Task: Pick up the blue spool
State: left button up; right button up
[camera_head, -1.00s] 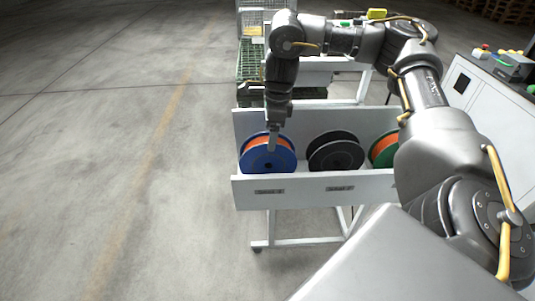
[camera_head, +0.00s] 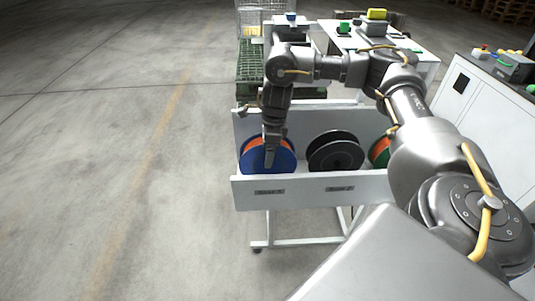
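The blue spool (camera_head: 256,165), with orange material wound between its blue flanges, stands upright in the left part of a white trough (camera_head: 300,190). My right gripper (camera_head: 269,157) points down at this spool. A grey finger lies across the upper face of its near flange. The other finger is hidden, so I cannot tell how far apart the fingers are or whether they touch the spool. The spool sits at the trough's bottom. My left gripper is not in view.
A black spool (camera_head: 335,155) and a partly hidden green-flanged spool (camera_head: 379,152) stand to the right in the trough. A green crate (camera_head: 250,68) and a white table (camera_head: 415,62) are behind. A white cabinet (camera_head: 480,100) stands right. The left floor is clear.

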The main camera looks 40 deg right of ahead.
jog(key=shift+w, duration=0.1)
jog(key=c, duration=1.5)
